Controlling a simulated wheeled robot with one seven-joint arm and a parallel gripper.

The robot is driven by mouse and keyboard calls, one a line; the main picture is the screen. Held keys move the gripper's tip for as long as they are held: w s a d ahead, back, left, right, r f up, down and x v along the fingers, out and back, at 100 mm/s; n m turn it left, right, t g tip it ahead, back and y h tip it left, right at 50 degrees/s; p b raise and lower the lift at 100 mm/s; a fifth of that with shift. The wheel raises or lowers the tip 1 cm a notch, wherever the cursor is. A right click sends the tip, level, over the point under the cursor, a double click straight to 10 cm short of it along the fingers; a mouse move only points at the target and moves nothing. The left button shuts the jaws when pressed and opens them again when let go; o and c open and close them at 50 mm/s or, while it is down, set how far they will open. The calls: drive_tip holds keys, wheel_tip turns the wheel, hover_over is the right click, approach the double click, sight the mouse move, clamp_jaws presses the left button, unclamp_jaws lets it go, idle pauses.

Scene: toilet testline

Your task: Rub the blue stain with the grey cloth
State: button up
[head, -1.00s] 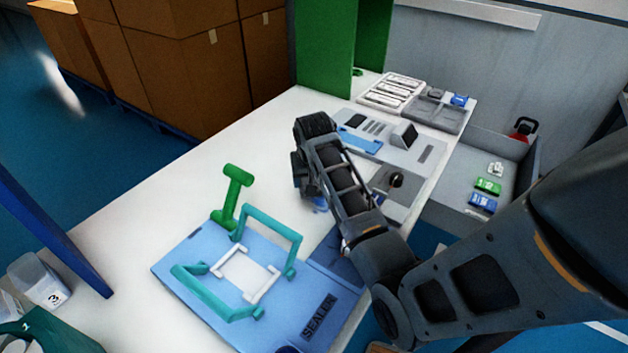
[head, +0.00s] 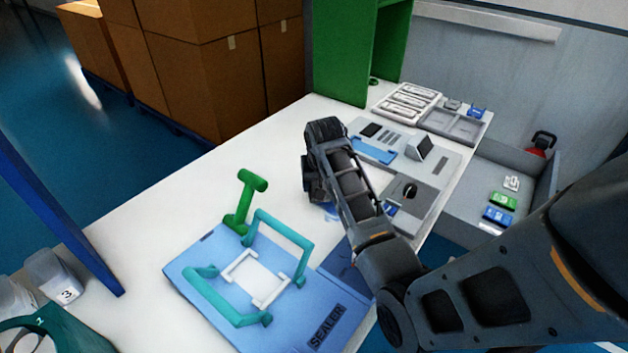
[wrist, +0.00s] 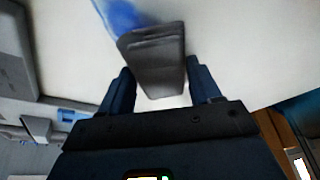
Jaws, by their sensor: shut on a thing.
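The blue stain (wrist: 122,14) is a smear on the white tabletop at the top of the wrist view. In the head view only a small part of the stain (head: 331,212) shows beside my arm. The grey cloth (wrist: 155,62) is a folded dark grey pad. My gripper (wrist: 160,82) is shut on it, one dark finger on each side. The cloth's far edge overlaps the near end of the stain in the picture. I cannot tell whether it presses on the table. In the head view my arm hides the cloth and the fingers.
A blue sealer board with teal handles (head: 222,308) lies at the front of the table, with a green T-shaped tool (head: 243,203) behind it. A grey device panel (head: 427,163) and trays (head: 455,126) are at the right.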

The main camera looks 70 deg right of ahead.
drive_tip(key=shift+s+a+r, duration=0.1)
drive_tip(key=shift+s+a, duration=0.25)
drive_tip(key=shift+s, duration=1.2)
drive_tip(key=shift+s+a+r, duration=0.1)
drive_tip(key=shift+s+a, duration=0.3)
drive_tip(key=shift+s, duration=1.2)
drive_tip(key=shift+s+a+r, duration=0.1)
drive_tip(key=shift+s+a, duration=0.25)
drive_tip(key=shift+s, duration=1.2)
drive_tip(key=shift+w+a, duration=0.15)
drive_tip(key=shift+a, duration=0.45)
drive_tip(key=shift+w+a, duration=0.15)
drive_tip(key=shift+a, duration=0.45)
drive_tip(key=shift+w+d+r, duration=0.15)
drive_tip(key=shift+w+d, duration=0.35)
drive_tip(key=shift+w, duration=1.45)
drive_tip(key=shift+w+d+r, duration=0.15)
drive_tip(key=shift+w+d, duration=0.3)
drive_tip(key=shift+w, duration=1.5)
drive_tip(key=shift+w+d+r, duration=0.15)
drive_tip(key=shift+w+d, duration=0.35)
drive_tip(key=shift+w, duration=1.45)
